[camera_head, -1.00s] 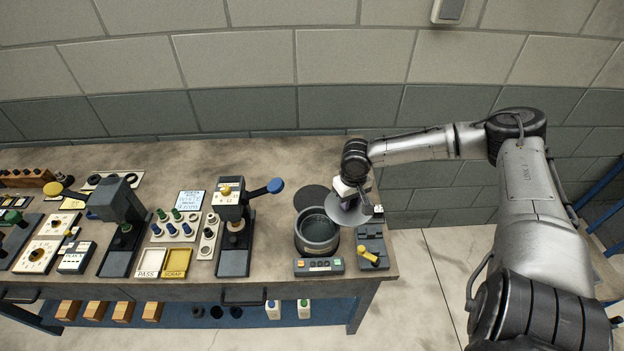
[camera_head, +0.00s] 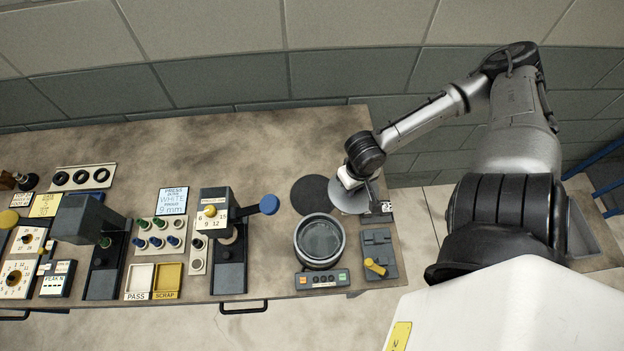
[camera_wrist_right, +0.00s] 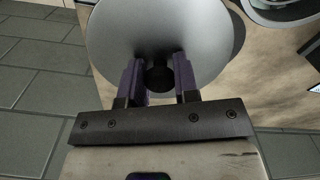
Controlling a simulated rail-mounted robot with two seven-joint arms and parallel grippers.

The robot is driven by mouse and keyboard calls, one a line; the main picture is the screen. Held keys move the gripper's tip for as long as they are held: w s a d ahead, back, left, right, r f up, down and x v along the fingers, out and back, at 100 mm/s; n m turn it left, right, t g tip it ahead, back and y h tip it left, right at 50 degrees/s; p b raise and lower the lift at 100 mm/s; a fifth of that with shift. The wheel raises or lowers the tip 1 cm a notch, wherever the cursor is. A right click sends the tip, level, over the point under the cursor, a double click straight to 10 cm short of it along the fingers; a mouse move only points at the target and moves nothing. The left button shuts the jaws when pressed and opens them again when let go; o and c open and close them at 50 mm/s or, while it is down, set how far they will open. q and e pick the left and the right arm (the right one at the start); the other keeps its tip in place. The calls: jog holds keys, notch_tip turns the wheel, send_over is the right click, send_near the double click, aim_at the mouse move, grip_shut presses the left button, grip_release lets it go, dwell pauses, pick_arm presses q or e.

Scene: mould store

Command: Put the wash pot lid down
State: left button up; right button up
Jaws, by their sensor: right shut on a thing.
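The wash pot lid (camera_head: 347,203) is a grey disc, seen at the back right of the bench, just right of a dark round mat (camera_head: 311,194). My right gripper (camera_head: 357,185) is shut on its dark knob, and the wrist view shows both fingers (camera_wrist_right: 159,78) on either side of that knob, with the lid (camera_wrist_right: 150,25) below. I cannot tell whether the lid touches the bench. The wash pot (camera_head: 320,241) stands open in front of the mat with liquid inside. My left gripper is not in view.
A control box (camera_head: 322,279) sits in front of the pot. A grey block with a yellow handle (camera_head: 375,267) stands right of it. The back of the bench (camera_head: 240,145) is clear.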

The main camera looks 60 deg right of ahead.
aim_at(336, 185)
jog(key=shift+w+f, duration=0.2)
jog(key=shift+w, duration=0.05)
jog(key=w+f+b, duration=0.2)
jog(key=w, duration=0.1)
jog(key=w+b, duration=0.1)
jog(key=shift+w+a+f, duration=0.2)
jog(key=shift+a+f, duration=0.2)
jog(key=w+f, duration=0.1)
jog(key=w, duration=0.1)
jog(key=w+f, duration=0.1)
jog(key=w+f+b, duration=0.1)
jog(key=w, duration=0.1)
jog(key=shift+w+a+f, duration=0.1)
jog(key=shift+w+a, duration=0.1)
jog(key=shift+w, duration=0.1)
jog(key=shift+w+f, duration=0.35)
jog(key=shift+w, duration=0.2)
notch_tip(336, 185, down, 3)
jog(key=shift+f+b, duration=0.15)
jog(key=shift+b, duration=0.2)
jog(key=shift+f, duration=0.35)
